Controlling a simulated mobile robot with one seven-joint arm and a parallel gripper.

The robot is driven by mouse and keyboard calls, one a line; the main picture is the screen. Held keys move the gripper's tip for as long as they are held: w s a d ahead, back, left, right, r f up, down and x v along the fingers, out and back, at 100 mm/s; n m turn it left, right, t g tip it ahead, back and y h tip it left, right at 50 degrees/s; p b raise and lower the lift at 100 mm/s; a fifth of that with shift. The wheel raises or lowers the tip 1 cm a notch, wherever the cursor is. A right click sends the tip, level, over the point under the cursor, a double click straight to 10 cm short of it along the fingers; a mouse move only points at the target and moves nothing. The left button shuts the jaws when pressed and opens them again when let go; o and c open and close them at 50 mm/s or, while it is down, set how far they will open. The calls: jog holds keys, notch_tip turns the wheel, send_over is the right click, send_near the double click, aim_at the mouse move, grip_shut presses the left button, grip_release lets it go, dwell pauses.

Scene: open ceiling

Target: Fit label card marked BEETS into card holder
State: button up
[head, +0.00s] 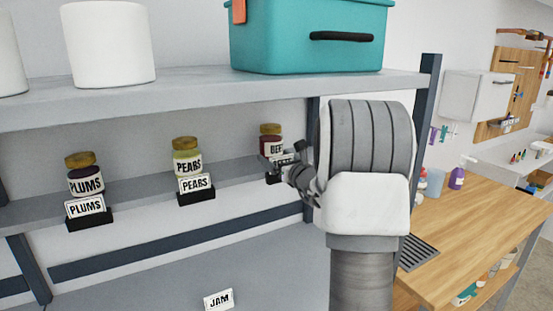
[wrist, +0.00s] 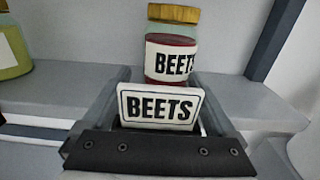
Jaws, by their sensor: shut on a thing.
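The white label card marked BEETS (wrist: 158,107) is between the two fingers of my gripper (wrist: 158,90) in the wrist view, face up towards the camera and leaning back. My gripper is shut on it. In the head view my gripper (head: 284,162) is at the shelf, just in front of the beets jar (head: 270,130). That jar, with a dark red filling and gold lid, stands behind the card in the wrist view (wrist: 171,40). A bit of black card holder (head: 272,179) shows under my gripper; most of it is hidden. I cannot tell whether the card touches it.
On the same shelf, the plums card (head: 86,205) and pears card (head: 196,184) stand in black holders before their jars. A JAM card (head: 218,299) is lower down. The upper shelf (head: 200,90) and a dark post (head: 428,100) are close to my arm.

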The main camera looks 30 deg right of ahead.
jog(key=shift+f, duration=0.25)
jog(key=o, duration=1)
jog(key=shift+c, duration=0.2)
jog(key=shift+s, duration=0.1)
jog(key=s+a+b, duration=0.1)
jog(key=s+b, duration=0.1)
jog(key=s, duration=1.5)
